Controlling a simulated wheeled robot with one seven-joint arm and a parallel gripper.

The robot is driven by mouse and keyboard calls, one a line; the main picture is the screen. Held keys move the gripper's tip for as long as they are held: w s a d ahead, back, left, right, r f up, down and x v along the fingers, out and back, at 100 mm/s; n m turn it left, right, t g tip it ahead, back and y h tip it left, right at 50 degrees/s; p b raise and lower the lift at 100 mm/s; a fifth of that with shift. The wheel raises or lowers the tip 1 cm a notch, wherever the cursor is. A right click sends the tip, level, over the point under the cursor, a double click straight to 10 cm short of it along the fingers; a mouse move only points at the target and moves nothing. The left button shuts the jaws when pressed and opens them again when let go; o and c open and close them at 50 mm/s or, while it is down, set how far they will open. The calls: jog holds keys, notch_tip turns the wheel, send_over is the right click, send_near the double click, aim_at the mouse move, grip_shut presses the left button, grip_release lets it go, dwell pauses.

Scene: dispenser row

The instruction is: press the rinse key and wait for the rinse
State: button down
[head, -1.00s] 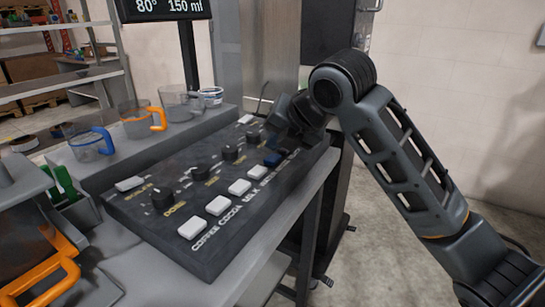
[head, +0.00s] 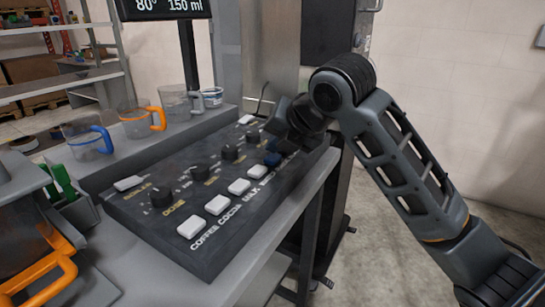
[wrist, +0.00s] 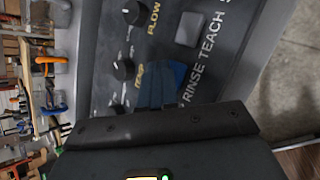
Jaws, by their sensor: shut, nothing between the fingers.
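Dark knobs (head: 162,196) stand behind the keys. A grey key (wrist: 191,29) lies near TEACH. Mugs with blue (head: 88,143) and orange (head: 140,120) handles stand behind the panel. The display (head: 165,8) reads 80° and 150 ml. Floor to the right is open.

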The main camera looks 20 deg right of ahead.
aim_at(276, 158)
jog(key=shift+f+b, duration=0.4)
jog(key=shift+f, duration=0.1)
dwell(0.4)
dwell(0.3)
jog(key=shift+r+p, duration=0.7)
jog(key=shift+r, duration=0.2)
jog(key=shift+r+p, duration=1.85)
jog(key=shift+r, duration=0.7)
